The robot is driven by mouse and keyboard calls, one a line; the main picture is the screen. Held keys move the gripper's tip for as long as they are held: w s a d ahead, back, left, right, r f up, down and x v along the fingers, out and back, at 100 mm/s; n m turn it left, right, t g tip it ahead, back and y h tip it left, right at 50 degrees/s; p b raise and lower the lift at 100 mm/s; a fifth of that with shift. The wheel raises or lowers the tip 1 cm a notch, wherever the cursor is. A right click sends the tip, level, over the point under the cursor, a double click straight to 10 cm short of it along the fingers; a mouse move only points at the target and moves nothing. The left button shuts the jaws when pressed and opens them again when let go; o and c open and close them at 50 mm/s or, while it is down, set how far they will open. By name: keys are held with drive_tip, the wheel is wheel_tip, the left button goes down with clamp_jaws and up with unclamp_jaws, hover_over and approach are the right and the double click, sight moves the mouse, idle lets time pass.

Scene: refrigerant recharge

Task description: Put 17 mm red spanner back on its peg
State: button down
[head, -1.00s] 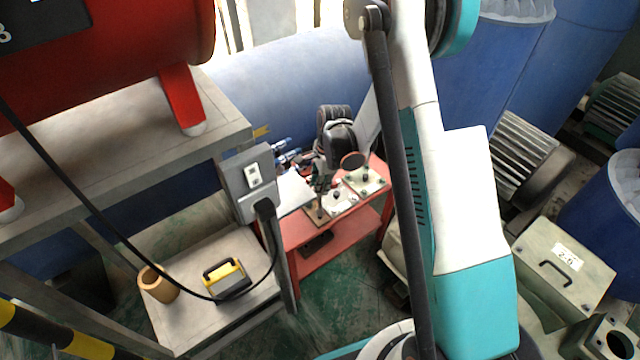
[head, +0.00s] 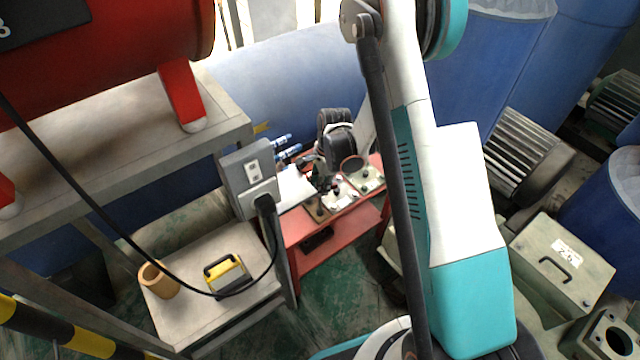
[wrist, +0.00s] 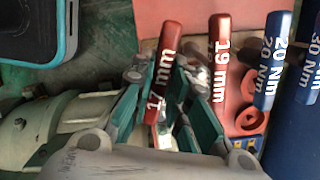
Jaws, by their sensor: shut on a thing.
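The red spanner marked "17 mm" (wrist: 168,45) is in the wrist view, upper middle. My gripper (wrist: 160,78) has its teal-sided fingers on either side of the spanner's handle and is shut on it. The spanner's lower end is hidden behind the gripper. A red spanner marked "19 mm" (wrist: 219,58) stands just to its right, apart from it. In the head view my gripper (head: 322,184) is small and dark above the red cart; the 17 mm spanner cannot be made out there. I cannot make out its peg in either view.
Blue tools marked "20 Nm" (wrist: 272,60) and "30 Nm" (wrist: 300,100) are close on the right. The red cart (head: 330,240) carries several small fittings and plates. A grey socket box (head: 247,170) stands left of it. A blue tank (head: 290,90) lies behind.

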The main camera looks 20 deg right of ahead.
drive_tip(key=c, duration=1.5)
unclamp_jaws()
drive_tip(key=shift+o, duration=0.2)
drive_tip(key=shift+r, duration=0.1)
wheel_tip(320, 180, up, 12)
drive_tip(key=d, duration=0.1)
drive_tip(key=shift+d, duration=0.4)
drive_tip(key=s+a+r+n+t+h, duration=0.15)
drive_tip(key=s+r+n, duration=0.25)
drive_tip(key=r, duration=0.4)
drive_tip(key=s+r+n+t+y, duration=0.15)
drive_tip(key=s+r+n, duration=0.3)
drive_tip(key=r, duration=0.45)
drive_tip(key=s+r+n+t+h, duration=0.1)
drive_tip(key=s+r+n+t, duration=0.3)
drive_tip(key=s+n, duration=0.5)
drive_tip(key=s+r, duration=0.1)
drive_tip(key=s, duration=0.4)
drive_tip(key=shift+s+a+r+n+h, duration=0.15)
drive_tip(key=shift+s+r+n+h, duration=0.1)
drive_tip(key=shift+n+h, duration=0.15)
